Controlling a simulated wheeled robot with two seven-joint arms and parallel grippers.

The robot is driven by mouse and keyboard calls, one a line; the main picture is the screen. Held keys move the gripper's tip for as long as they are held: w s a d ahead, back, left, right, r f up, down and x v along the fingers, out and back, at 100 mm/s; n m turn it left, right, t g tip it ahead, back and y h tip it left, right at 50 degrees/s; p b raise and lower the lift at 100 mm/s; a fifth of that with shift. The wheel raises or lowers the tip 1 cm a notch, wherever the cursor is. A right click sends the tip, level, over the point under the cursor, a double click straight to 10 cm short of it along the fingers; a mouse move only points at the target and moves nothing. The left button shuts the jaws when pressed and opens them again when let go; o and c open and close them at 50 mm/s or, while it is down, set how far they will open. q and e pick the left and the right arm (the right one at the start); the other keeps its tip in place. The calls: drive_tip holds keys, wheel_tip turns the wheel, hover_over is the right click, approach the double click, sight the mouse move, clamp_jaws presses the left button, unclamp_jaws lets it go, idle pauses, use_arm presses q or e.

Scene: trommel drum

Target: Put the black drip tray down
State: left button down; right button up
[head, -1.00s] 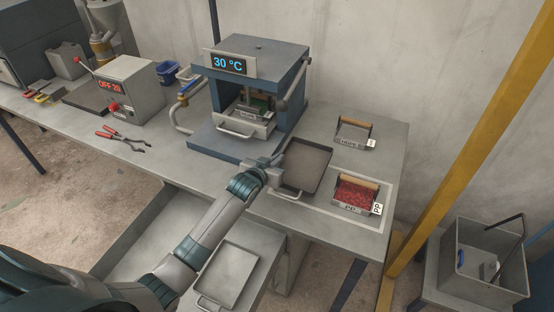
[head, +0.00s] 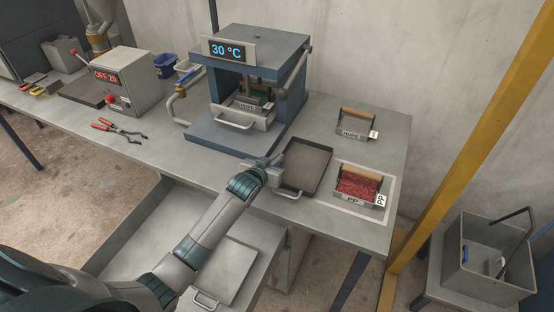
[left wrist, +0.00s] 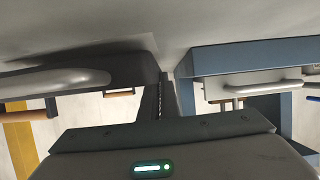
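The black drip tray (head: 307,167) is a shallow dark pan, level, over the front part of the bench just right of the blue press. A pale handle is at its front edge, and the handle also shows in the left wrist view (left wrist: 60,81). My left gripper (head: 277,163) is at the tray's left side, shut on its edge. In the left wrist view the gripper (left wrist: 163,92) meets the dark tray wall, close to the bench surface. I cannot tell whether the tray touches the bench. My right gripper is not in view.
The blue press (head: 250,90) reading 30 °C stands behind left. The red-filled PP box (head: 345,200) sits right of the tray, and the HDPE box (head: 355,132) behind it. Red-handled pliers (head: 118,130) lie left. Bench (head: 340,225) surface is clear in front of the PP box.

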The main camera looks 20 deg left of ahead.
use_arm(q)
drive_tip(key=shift+f+b, duration=0.3)
drive_tip(key=shift+f, duration=0.25)
drive_tip(key=c, duration=1.9)
unclamp_jaws()
drive_tip(key=shift+c, duration=0.2)
drive_tip(key=shift+f, duration=0.1)
drive_tip(key=shift+s, duration=0.15)
drive_tip(key=b+v, duration=0.2)
drive_tip(key=v, duration=1.5)
drive_tip(key=shift+r+b, duration=0.2)
drive_tip(key=shift+b, duration=0.15)
